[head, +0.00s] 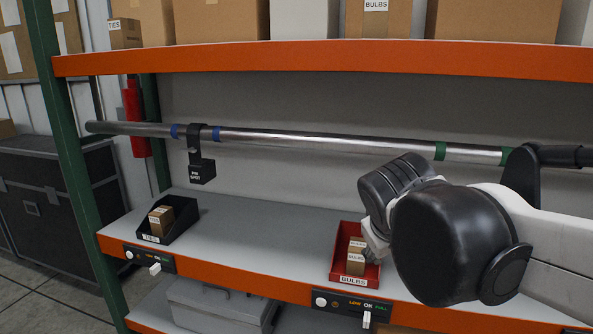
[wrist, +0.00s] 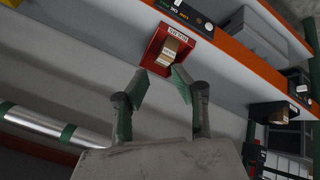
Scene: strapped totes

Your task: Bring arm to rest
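My gripper (wrist: 160,82) is open in the wrist view, its two green-grey fingers apart with nothing between them. Beyond the fingertips is a red bin (wrist: 157,40) labelled BULBS, with a small brown box inside. In the head view the red bin (head: 345,232) sits on the lower shelf, and small boxes (head: 356,262) stand in it. My arm (head: 440,245) reaches in from the right, just beside this bin. Its black wrist hides most of my gripper there.
A black bin (head: 172,236) labelled TIES holds a small box at left. The orange upper shelf edge (head: 320,56) is overhead.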

